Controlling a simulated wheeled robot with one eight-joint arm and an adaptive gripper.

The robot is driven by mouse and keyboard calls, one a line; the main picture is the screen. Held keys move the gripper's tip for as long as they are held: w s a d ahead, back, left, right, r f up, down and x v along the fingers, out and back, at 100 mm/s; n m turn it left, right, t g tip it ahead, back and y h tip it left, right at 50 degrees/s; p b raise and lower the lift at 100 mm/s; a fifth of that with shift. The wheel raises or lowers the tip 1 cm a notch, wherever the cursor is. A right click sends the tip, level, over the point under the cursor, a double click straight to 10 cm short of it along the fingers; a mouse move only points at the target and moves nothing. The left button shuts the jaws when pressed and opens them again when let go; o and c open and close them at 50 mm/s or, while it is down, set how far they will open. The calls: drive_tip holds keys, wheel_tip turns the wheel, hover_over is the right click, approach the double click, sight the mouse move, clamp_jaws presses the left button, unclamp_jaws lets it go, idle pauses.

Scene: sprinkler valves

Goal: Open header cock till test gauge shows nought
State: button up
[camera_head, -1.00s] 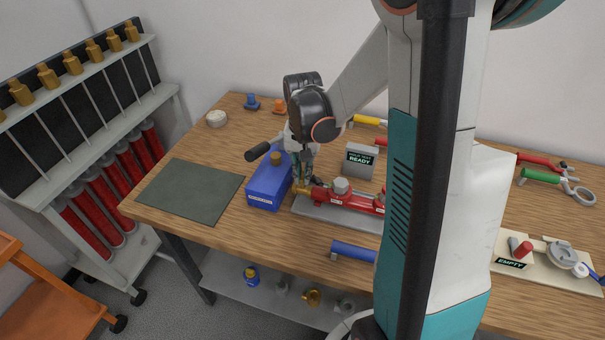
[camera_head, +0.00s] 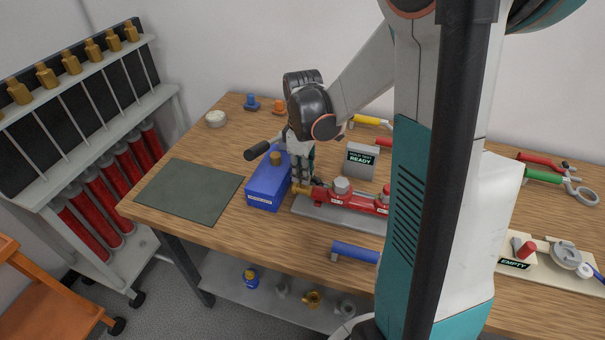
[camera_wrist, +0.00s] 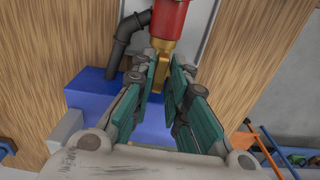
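A red pipe assembly (camera_head: 355,200) lies on a grey base plate (camera_head: 325,214), with a grey round-topped part (camera_head: 342,186) standing on it. A brass fitting (camera_head: 303,191) is at its left end; the wrist view shows this brass piece (camera_wrist: 161,58) below the red body (camera_wrist: 170,18). My gripper (camera_wrist: 164,72) points down at the fitting, with one finger on each side of its narrow brass part. The gap is small, and I cannot tell whether the fingers touch it. No gauge dial can be read in either view.
A grey sign reading READY (camera_head: 361,159) stands behind the red assembly. A blue-handled tool (camera_head: 355,252) lies in front. The green mat (camera_head: 190,191) is clear. My arm hides part of the bench.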

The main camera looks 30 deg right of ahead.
drive_tip(key=shift+o, duration=0.3)
wheel_tip(320, 180, up, 7)
drive_tip(key=p, duration=0.5)
drive_tip(key=shift+r, duration=0.15)
drive_tip(key=shift+w+a+r, duration=0.1)
drive_tip(key=shift+a+r, duration=0.05)
drive_tip(key=a+r+m+t, duration=0.3)
drive_tip(key=a+r+t, duration=0.1)
drive_tip(key=a+r, duration=0.6)
drive_tip(key=s+a+m+t+b, duration=0.2)
drive_tip(key=s+a+m+t, duration=0.1)
drive_tip(key=s, duration=1)
drive_tip(key=shift+a+f+m, duration=0.25)
drive_tip(key=shift+a+m, duration=0.2)
drive_tip(key=shift+m, duration=0.15)
